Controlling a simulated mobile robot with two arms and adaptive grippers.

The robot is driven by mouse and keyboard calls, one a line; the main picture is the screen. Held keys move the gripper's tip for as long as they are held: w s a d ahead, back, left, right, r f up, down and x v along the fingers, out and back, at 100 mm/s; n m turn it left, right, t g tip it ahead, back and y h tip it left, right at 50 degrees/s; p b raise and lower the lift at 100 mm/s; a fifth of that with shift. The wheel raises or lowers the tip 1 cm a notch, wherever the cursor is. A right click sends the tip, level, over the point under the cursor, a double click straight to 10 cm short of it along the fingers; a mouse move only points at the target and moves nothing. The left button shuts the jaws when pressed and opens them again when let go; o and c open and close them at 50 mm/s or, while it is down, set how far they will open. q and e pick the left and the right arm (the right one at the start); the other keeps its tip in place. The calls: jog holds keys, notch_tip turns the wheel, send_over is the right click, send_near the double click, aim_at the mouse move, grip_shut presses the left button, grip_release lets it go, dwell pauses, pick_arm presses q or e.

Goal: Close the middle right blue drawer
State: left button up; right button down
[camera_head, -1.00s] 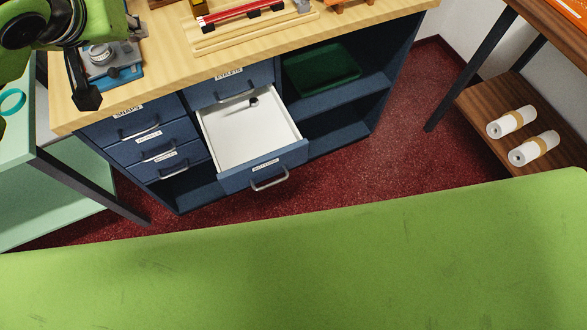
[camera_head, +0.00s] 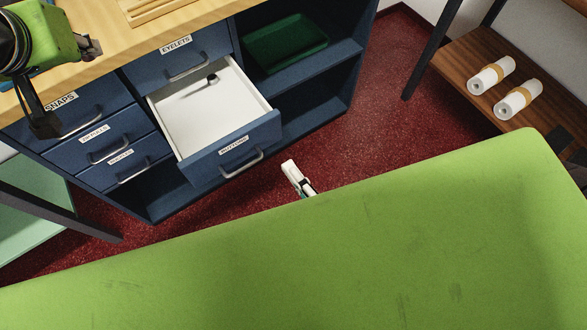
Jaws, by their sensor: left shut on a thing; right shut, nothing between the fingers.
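The blue middle right drawer (camera_head: 235,158) stands pulled out, with a grey bar handle and a front label that seems to read BUTTONS. My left gripper (camera_head: 92,47) is over the counter at the upper left, well away from the drawer. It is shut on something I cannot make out.
The EYELETS drawer (camera_head: 179,63) above and the left column drawers (camera_head: 108,145) are shut. A green tray (camera_head: 286,43) lies on the open shelf to the right. White rolls (camera_head: 491,75) lie on a wooden shelf (camera_head: 455,62). Red floor (camera_head: 385,115) is clear between them.

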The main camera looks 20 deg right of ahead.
aim_at(259, 127)
pick_arm(q)
jog(key=shift+r, duration=0.2)
pick_arm(e)
jog(key=x, duration=1)
jog(key=shift+w+a+f, duration=0.1)
jog(key=shift+w, duration=0.25)
